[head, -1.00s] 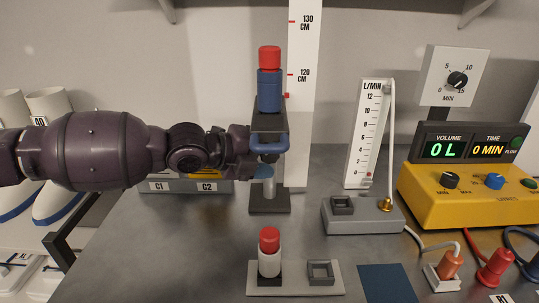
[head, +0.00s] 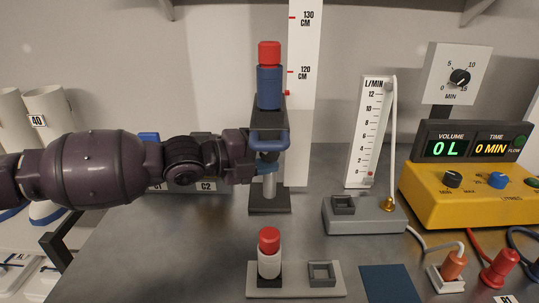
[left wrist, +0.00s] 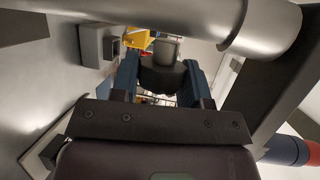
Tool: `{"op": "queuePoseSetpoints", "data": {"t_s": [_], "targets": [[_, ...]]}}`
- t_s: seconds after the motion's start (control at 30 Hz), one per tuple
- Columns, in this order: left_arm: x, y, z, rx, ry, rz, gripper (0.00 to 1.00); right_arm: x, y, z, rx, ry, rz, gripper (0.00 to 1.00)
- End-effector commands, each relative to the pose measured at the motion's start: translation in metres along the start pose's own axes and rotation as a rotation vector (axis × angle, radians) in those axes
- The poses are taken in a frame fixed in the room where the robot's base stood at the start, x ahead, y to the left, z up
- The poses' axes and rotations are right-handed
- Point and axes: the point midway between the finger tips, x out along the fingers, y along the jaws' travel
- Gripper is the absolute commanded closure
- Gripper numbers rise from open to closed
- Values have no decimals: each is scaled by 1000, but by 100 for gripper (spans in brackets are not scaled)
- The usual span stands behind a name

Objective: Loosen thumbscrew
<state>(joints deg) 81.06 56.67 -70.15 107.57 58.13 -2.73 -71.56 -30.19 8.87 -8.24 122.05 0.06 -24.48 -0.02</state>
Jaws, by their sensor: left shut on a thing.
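The thumbscrew (left wrist: 163,80) shows in the left wrist view as a dark round knob between my blue fingers. My left gripper (left wrist: 160,92) is shut on the thumbscrew. A blue cylinder with a red cap (head: 269,75) stands upright above the collar. My right gripper is not in view.
The stand's dark base (head: 269,204) rests on the grey bench. In front is a holder plate (head: 292,291) with a red-capped white vial (head: 269,254). To the right are a flow meter (head: 367,130) and a yellow pump (head: 470,197). Bench between them is clear.

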Motion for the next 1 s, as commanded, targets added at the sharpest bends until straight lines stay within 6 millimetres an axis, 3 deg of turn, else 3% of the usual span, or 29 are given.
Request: {"op": "queuePoseSetpoints", "data": {"t_s": [0.5, 1.0], "targets": [[0, 2, 0, -132, -2, -309, 82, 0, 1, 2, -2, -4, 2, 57], [0, 0, 0, -164, 0, -393, 82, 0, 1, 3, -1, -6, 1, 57]]}}
